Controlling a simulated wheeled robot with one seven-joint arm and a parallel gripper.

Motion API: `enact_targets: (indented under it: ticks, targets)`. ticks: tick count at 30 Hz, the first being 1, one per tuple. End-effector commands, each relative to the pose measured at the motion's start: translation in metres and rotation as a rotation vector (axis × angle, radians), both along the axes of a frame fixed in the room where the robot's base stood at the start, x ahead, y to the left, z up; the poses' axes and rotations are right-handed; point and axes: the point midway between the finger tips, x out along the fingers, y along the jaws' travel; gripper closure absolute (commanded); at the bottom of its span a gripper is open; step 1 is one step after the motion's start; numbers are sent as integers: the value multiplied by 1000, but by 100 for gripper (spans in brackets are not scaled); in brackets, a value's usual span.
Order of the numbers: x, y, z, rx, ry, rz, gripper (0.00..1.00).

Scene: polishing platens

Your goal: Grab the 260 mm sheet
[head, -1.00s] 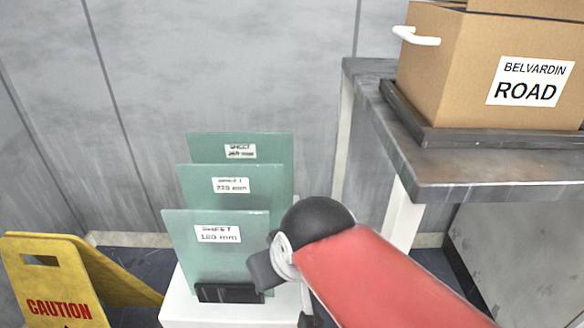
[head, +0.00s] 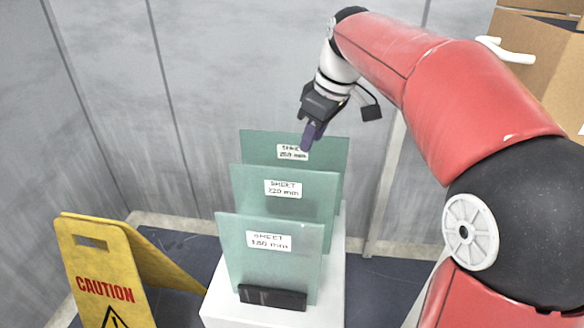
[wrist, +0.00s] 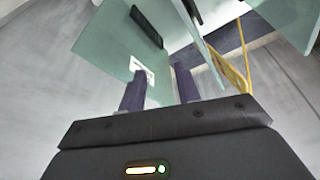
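The 260 mm sheet (head: 262,148) is the rearmost and tallest of three upright pale green sheets, with a white label near its top. My gripper (head: 312,140) points down at the top edge of this sheet, and a dark finger overlaps its label in the head view. In the wrist view my two dark fingers (wrist: 160,92) are apart, close to a green sheet (wrist: 105,48) with a white label. I cannot tell whether the fingers straddle the sheet's edge.
The 220 mm sheet (head: 248,188) and 180 mm sheet (head: 250,268) stand in front, on a white stand (head: 333,290) with a black holder (head: 272,298). A yellow caution sign (head: 95,260) is at left. A cardboard box (head: 535,75) is at upper right.

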Motion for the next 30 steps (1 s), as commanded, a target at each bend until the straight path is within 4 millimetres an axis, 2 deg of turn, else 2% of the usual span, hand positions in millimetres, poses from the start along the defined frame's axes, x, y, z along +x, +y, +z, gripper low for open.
enact_targets:
  ticks: [1, 3, 6, 9, 14, 30]
  targets:
    - [23, 6, -1, 16, 11, 78, 67]
    - [46, 13, -2, 37, 14, 184, 67]
    - [69, 20, -5, 64, 10, 300, 67]
    - [83, 24, -7, 84, 5, 376, 67]
    - [91, 28, -16, 96, 0, 421, 67]
    - [95, 42, -82, 95, 0, 420, 67]
